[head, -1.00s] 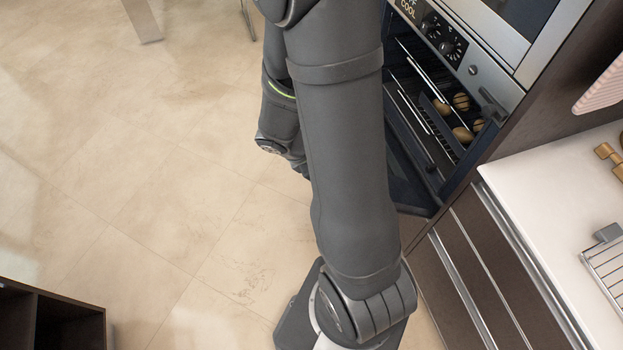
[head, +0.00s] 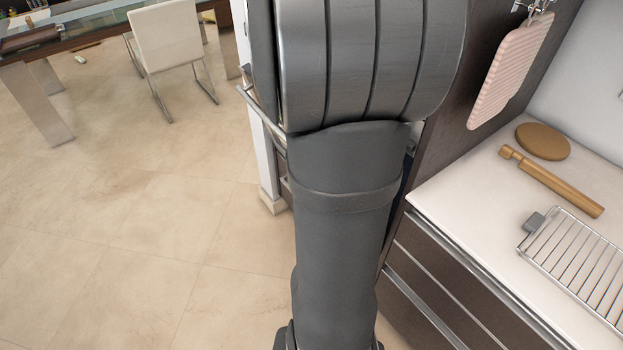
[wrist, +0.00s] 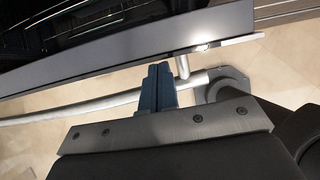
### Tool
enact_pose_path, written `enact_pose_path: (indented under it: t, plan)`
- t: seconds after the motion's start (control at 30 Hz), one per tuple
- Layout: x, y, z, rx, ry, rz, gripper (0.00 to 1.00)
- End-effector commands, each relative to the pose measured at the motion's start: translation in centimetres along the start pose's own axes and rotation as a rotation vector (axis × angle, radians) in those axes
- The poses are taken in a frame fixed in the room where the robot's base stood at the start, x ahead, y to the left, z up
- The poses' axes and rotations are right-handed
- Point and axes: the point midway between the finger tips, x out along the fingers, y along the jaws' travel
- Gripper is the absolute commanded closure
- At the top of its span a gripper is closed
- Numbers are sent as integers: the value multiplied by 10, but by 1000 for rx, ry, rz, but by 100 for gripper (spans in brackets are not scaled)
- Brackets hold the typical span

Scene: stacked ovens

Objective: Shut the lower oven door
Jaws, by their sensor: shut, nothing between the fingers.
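In the wrist view, my gripper (wrist: 158,70) is shut and empty, its blue-grey fingertips at the edge of a dark oven door (wrist: 125,50). A silver bar handle (wrist: 80,113) runs along the door and passes by the fingers. Whether the fingers touch the door or handle I cannot tell. In the head view my arm covers nearly all of the oven front, and the gripper does not show there. A silver bar (head: 262,108) sticks out left of my arm; which door it belongs to is unclear. How far the lower door stands open cannot be seen.
At right, a white counter (head: 450,200) holds a wire rack (head: 575,260), a rolling pin (head: 555,182) and a round board (head: 543,141). A pink board (head: 510,70) hangs above. A white chair (head: 168,38) and glass table stand far left. Tiled floor (head: 130,220) at left is clear.

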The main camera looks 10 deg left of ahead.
Motion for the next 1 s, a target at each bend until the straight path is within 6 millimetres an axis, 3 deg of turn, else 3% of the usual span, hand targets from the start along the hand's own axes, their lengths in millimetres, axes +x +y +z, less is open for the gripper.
enact_pose_path:
  t: [0.2, 0.4, 0.63, 1.0]
  plan:
    - [14, 0, 45, 4, -1, -2, 100]
    - [23, 0, 69, 3, 0, 0, 100]
    - [28, 0, 80, 1, 0, 0, 100]
    - [28, 0, 80, 0, 1, 0, 100]
